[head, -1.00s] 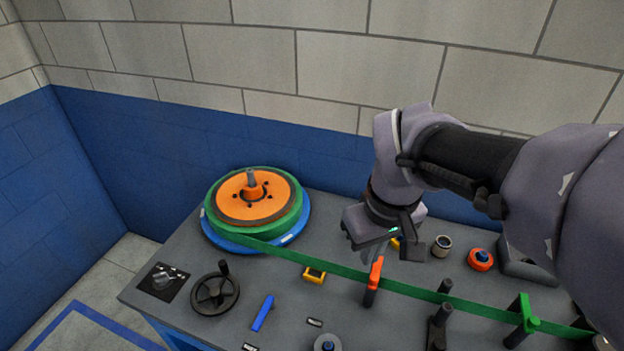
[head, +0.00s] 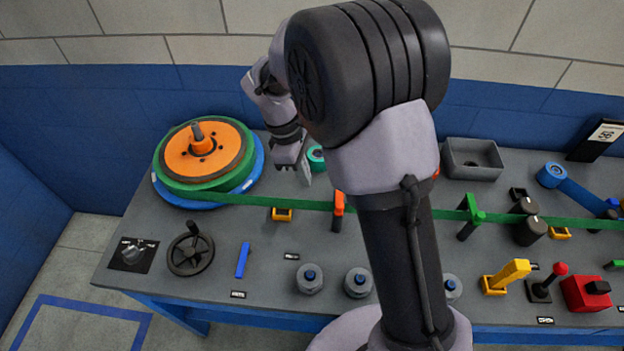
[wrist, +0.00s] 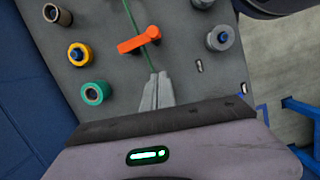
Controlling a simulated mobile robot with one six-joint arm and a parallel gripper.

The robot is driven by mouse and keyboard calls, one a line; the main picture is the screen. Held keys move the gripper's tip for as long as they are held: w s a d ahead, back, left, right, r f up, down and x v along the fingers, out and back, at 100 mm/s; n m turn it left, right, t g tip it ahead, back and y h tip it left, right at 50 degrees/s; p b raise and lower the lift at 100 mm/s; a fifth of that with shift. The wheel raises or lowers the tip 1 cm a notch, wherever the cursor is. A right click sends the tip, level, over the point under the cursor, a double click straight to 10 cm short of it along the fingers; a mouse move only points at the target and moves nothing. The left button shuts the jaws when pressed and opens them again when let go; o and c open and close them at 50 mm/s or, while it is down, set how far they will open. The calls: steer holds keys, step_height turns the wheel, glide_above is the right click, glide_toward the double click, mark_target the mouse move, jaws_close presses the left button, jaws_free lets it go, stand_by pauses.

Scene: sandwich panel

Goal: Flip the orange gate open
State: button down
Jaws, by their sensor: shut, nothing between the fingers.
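In the wrist view the gate (wrist: 140,41) shows as an orange bar across the green strap (wrist: 128,12), just beyond my fingertips. My gripper (head: 307,180) is shut and empty, above the panel on the far side of the strap and left of the gate. In the wrist view the closed fingers (wrist: 158,78) point toward the gate with a small gap; I cannot tell their exact height.
The orange and green reel (head: 205,155) stands at the left end, feeding the strap. A teal ring (head: 316,158) sits close behind my gripper. A yellow block (head: 282,214) lies left of the gate. A green gate (head: 470,215) and grey tray (head: 472,158) are farther right.

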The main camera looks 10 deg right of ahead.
steer(key=s+d+f+b, duration=0.2)
steer(key=d+f+b, duration=0.1)
steer(key=d+f, duration=0.2)
step_height(320, 180, down, 2)
steer(key=shift+s, duration=0.25)
steer(key=shift+d, duration=0.1)
